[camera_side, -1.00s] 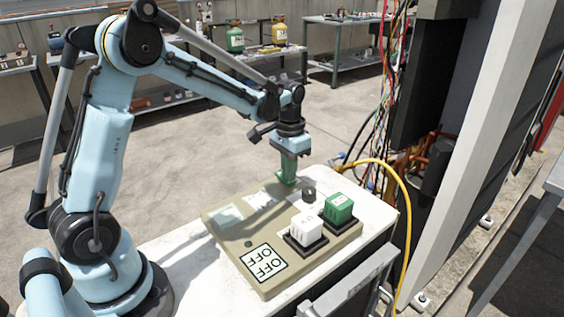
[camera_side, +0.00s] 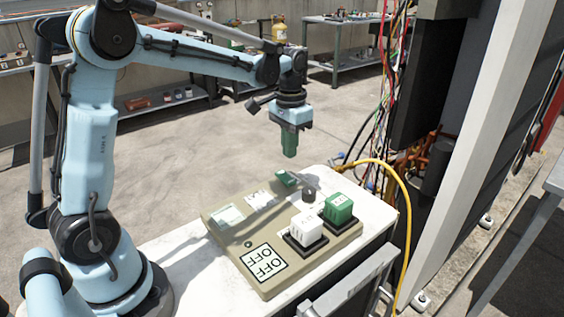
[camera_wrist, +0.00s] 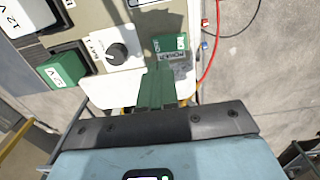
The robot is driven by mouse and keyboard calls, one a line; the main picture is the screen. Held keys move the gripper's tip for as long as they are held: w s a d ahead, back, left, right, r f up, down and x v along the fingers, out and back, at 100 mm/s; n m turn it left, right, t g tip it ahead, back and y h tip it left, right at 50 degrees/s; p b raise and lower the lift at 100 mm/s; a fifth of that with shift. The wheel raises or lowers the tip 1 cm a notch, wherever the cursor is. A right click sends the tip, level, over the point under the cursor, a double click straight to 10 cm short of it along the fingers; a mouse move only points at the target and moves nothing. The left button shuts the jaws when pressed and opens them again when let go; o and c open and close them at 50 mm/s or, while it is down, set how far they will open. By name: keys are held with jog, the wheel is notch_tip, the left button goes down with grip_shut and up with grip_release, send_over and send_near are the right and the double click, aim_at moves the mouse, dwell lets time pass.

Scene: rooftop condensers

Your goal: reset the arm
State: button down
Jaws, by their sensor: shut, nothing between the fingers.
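My gripper (camera_side: 289,152) is shut and empty, with its green fingers pointing down. It hangs in the air above the back edge of a beige panel (camera_side: 222,243) on a white bench, clear of everything. In the wrist view its shut fingers (camera_wrist: 157,90) overlap the panel's edge in the picture, beside a small green part (camera_wrist: 171,43). The same green part (camera_side: 287,180) lies at the panel's back edge in the side view, below the fingers.
A yellow hose (camera_side: 405,200) and loose wires run at the right, by a tall cabinet. Open floor lies behind the bench.

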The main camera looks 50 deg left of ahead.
jog(key=shift+r, duration=0.1)
jog(key=s+d+r+t, duration=0.1)
jog(key=s+d+t, duration=0.2)
jog(key=s, duration=0.3)
jog(key=s+d+t, duration=0.4)
jog(key=s, duration=0.3)
jog(key=shift+s+d+r, duration=0.3)
jog(key=shift+d+r, duration=0.05)
jog(key=shift+r, duration=0.05)
